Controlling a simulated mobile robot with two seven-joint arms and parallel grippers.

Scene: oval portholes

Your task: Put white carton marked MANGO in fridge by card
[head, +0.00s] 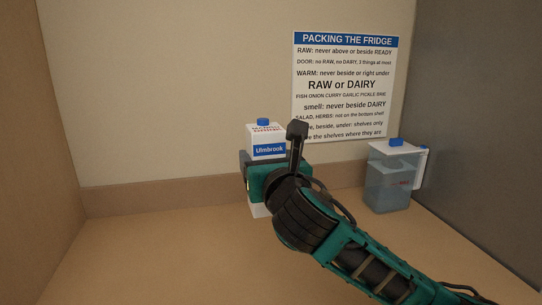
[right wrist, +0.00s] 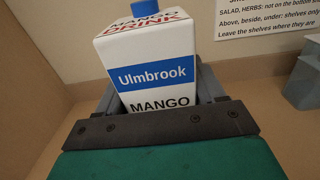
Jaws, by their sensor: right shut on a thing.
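The white carton (head: 267,140) stands upright on the counter near the back wall, with a blue cap and a blue Ulmbrook band. In the right wrist view the carton (right wrist: 150,62) reads MANGO DRINK on top and MANGO below the band. My right gripper (head: 252,178) is shut on the carton's lower part, with its fingers on both sides. The gripper hides much of the carton's lower half. The card (head: 345,90), headed PACKING THE FRIDGE, is on the back wall, and my arm hides part of its lower left. No fridge shows. My left gripper is not in view.
A clear jug (head: 389,180) with a white lid and blue cap stands to the right of the carton, near the right wall and beyond my right arm. The counter's left part is clear.

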